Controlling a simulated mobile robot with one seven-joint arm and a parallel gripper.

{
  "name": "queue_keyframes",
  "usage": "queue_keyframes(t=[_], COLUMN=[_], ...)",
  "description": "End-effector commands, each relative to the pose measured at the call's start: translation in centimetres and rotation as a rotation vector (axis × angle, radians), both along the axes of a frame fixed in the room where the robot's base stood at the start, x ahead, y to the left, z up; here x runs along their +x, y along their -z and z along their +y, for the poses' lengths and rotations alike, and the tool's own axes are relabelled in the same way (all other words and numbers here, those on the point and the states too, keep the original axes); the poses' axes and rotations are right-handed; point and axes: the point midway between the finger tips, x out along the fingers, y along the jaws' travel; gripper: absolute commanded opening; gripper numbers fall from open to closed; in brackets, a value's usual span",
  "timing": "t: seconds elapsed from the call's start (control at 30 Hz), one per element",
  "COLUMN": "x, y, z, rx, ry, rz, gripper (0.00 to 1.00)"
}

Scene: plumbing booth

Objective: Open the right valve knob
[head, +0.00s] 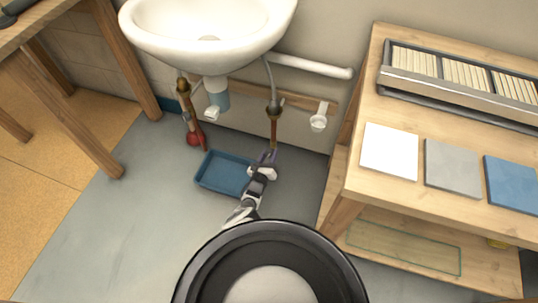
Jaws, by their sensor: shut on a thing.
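The right valve knob (271,155) shows as a small blue-purple piece at the lower end of the right copper pipe (274,131), under the sink. My gripper (264,169) reaches it from the front and is shut on it. The fingers hide most of the knob, so its turn angle cannot be read. On the left pipe, a red knob (193,139) sits low near the wall, apart from my gripper.
The white sink (207,25) hangs above, with its drain trap (216,93) below. A blue tray (222,171) lies on the floor just left of my gripper. A wooden shelf bench (350,190) stands right; a wooden table (75,140) stands left. A white cup-like fitting (318,122) is on the wall.

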Motion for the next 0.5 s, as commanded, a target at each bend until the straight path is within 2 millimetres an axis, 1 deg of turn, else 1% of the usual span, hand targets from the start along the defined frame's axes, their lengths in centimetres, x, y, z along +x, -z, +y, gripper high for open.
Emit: queue_keyframes(t=[0.2, 0.5], x=[0.10, 0.11], y=[-0.07, -0.09], z=[-0.02, -0.01], rx=[-0.147, -0.268], ry=[0.001, 0.000], rz=[0.047, 0.087], gripper=[0.14, 0.14])
